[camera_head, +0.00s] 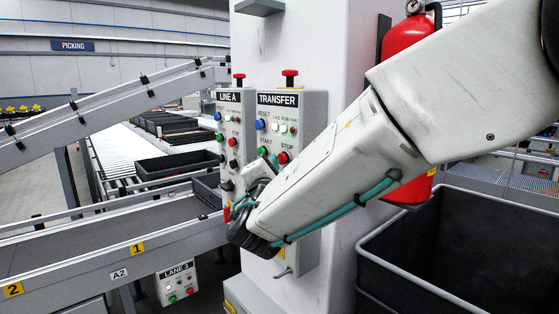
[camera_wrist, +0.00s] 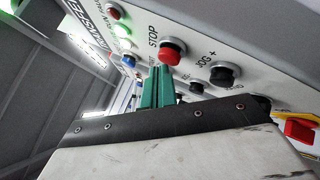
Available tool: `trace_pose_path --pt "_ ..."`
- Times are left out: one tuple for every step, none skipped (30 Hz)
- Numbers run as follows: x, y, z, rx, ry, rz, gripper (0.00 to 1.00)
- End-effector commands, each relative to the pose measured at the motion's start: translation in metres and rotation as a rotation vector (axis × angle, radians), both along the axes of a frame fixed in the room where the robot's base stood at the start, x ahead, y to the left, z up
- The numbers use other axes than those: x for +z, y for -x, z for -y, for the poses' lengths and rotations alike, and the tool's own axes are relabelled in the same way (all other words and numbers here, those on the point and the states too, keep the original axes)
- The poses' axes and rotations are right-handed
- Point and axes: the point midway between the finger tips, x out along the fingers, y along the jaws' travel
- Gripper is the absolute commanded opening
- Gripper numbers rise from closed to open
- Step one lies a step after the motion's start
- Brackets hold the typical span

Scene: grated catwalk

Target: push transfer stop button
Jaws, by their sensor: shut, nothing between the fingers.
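The grey TRANSFER panel (camera_head: 309,113) is on the white column, right of the LINE A panel. Its round red STOP button (camera_head: 283,157) shows just beyond my gripper. In the wrist view the shut fingertips (camera_wrist: 159,69) lie just below and left of the STOP button. I cannot tell whether they touch it. My arm hides the lower part of the panel.
A black JOG+ button (camera_wrist: 225,74) is close to the STOP button. The LINE A panel (camera_head: 230,120) stands left. A red fire extinguisher (camera_head: 405,55) and a dark bin (camera_head: 460,240) are at right. A conveyor (camera_head: 110,230) runs at left.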

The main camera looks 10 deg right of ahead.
Motion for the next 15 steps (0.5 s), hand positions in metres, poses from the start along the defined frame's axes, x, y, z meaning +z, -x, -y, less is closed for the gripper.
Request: trace_pose_path --pt "0.0 -0.0004 0.0006 0.0 0.0 0.0 0.0" --pt "0.0001 -0.0005 0.0009 0.0 0.0 0.0 0.0" --pt "0.0 -0.0009 0.0013 0.0 0.0 0.0 0.0" --pt "0.0 -0.0011 0.0015 0.0 0.0 0.0 0.0" --pt "0.0 -0.0013 0.0018 0.0 0.0 0.0 0.0" --pt "0.0 -0.0015 0.0021 0.0 0.0 0.0 0.0" --pt "0.0 -0.0018 0.0025 0.0 0.0 0.0 0.0" --pt "0.0 -0.002 0.0027 0.0 0.0 0.0 0.0" --pt "0.0 -0.0022 0.0031 0.0 0.0 0.0 0.0" --pt "0.0 -0.0024 0.0035 0.0 0.0 0.0 0.0" --pt "0.0 -0.0027 0.0038 0.0 0.0 0.0 0.0" --pt "0.0 -0.0029 0.0042 0.0 0.0 0.0 0.0" --pt "0.0 -0.0032 0.0045 0.0 0.0 0.0 0.0" --pt "0.0 -0.0034 0.0049 0.0 0.0 0.0 0.0" --pt "-0.0001 -0.0036 0.0053 0.0 0.0 0.0 0.0"
